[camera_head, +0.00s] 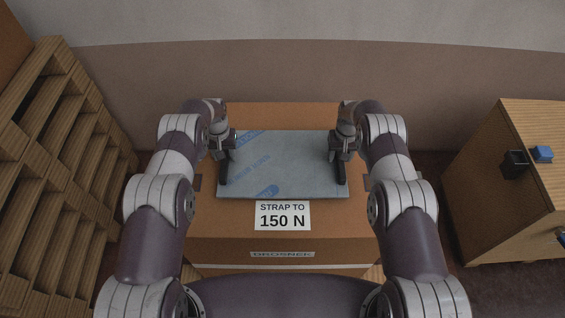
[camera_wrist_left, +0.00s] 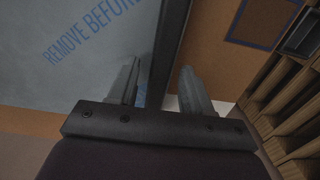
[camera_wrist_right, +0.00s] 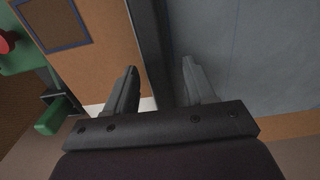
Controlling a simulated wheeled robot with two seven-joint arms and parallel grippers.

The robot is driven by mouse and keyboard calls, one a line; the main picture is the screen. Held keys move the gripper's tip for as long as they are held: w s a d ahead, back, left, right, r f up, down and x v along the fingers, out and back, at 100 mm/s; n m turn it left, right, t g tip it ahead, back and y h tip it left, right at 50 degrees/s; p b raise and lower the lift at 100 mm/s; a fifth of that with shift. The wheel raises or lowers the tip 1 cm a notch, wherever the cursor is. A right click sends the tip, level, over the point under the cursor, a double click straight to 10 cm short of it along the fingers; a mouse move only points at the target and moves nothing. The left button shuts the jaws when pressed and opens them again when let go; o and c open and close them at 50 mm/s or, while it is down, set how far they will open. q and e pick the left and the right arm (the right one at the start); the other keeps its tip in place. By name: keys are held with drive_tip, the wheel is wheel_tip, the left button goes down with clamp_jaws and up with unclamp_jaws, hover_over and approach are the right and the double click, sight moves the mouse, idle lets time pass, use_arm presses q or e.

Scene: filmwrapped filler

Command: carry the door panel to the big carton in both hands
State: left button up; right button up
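The door panel (camera_head: 285,160) is a flat grey sheet with blue film lettering. It lies level over the brown big carton (camera_head: 220,225), whose label reads "STRAP TO 150 N". Dark strips run along its left and right sides. My left gripper (camera_head: 224,150) is at the left strip; in the left wrist view its fingers (camera_wrist_left: 160,88) stand apart on either side of that strip, with a visible gap. My right gripper (camera_head: 341,150) is at the right strip; in the right wrist view its fingers (camera_wrist_right: 157,90) also straddle it with gaps. The panel's underside is hidden.
A wooden rack with slanted shelves (camera_head: 50,150) stands at the left. A wall closes off the back.

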use_arm(q)
drive_tip(key=shift+s+r, duration=0.15)
use_arm(e)
drive_tip(key=shift+s+r, duration=0.15)
use_arm(q)
drive_tip(key=shift+r, duration=0.1)
use_arm(e)
drive_tip(key=shift+r, duration=0.35)
use_arm(q)
wheel_tip(320, 180, up, 12)
use_arm(e)
wheel_tip(320, 180, up, 11)
drive_tip(key=shift+r, duration=0.15)
